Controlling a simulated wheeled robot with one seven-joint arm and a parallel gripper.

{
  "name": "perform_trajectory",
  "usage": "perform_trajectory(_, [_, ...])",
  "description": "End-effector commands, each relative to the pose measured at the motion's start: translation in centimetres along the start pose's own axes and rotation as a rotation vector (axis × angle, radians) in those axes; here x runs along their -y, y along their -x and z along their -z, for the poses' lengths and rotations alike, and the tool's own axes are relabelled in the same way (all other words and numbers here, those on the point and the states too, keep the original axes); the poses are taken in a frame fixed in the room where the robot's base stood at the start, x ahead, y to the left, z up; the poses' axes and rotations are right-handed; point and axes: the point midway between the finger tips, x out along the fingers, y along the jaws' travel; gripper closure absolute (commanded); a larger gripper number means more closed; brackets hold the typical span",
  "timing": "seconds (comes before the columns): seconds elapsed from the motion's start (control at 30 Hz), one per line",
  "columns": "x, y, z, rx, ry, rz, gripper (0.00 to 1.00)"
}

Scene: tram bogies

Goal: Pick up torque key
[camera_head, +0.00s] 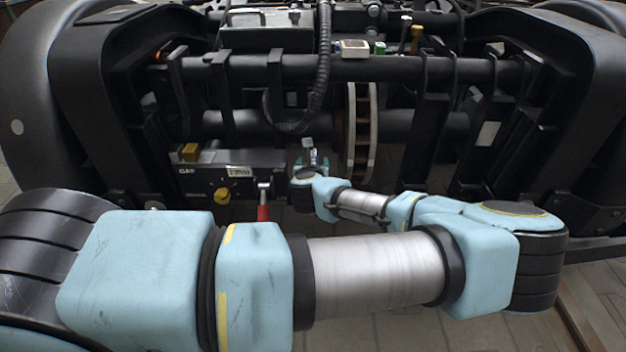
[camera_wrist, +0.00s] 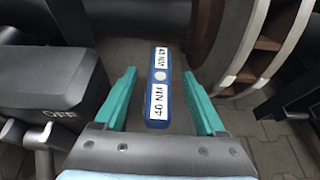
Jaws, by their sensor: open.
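The torque key, a blue bar with white labels reading "40 NM" and a pale round spot (camera_wrist: 159,86), is in the middle of the wrist view. My gripper (camera_wrist: 160,74) is open. Its two green fingers stand to the left and right of the blue bar, with a gap visible on each side. The near end of the bar lies close to the gripper's grey palm. In the head view my gripper (camera_head: 311,158) is small, under the bogie's crossbar beside the brake disc, and the key cannot be clearly made out there.
A brake disc (camera_head: 360,130) stands just right of my gripper. A dark box with a yellow knob (camera_head: 222,195) is to the left, with a red-handled lever (camera_head: 263,211) near it. A black hose (camera_head: 322,75) hangs above. The dark box marked "OFF" (camera_wrist: 45,90) is close left in the wrist view.

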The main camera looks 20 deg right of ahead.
Motion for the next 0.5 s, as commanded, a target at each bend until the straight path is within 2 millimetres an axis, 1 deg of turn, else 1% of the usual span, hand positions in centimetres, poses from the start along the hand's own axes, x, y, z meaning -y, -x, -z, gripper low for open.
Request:
perform_trajectory(0.03, [0.0, -0.8, 0.2, 0.0, 0.003, -0.001, 0.28])
perform_trajectory(0.13, [0.0, -1.6, 0.1, 0.0, 0.002, -0.002, 0.28])
perform_trajectory(0.4, [0.0, -1.8, 0.0, 0.0, 0.001, -0.001, 0.28])
perform_trajectory(0.5, [0.0, -1.8, 0.0, 0.0, 0.001, -0.001, 0.39])
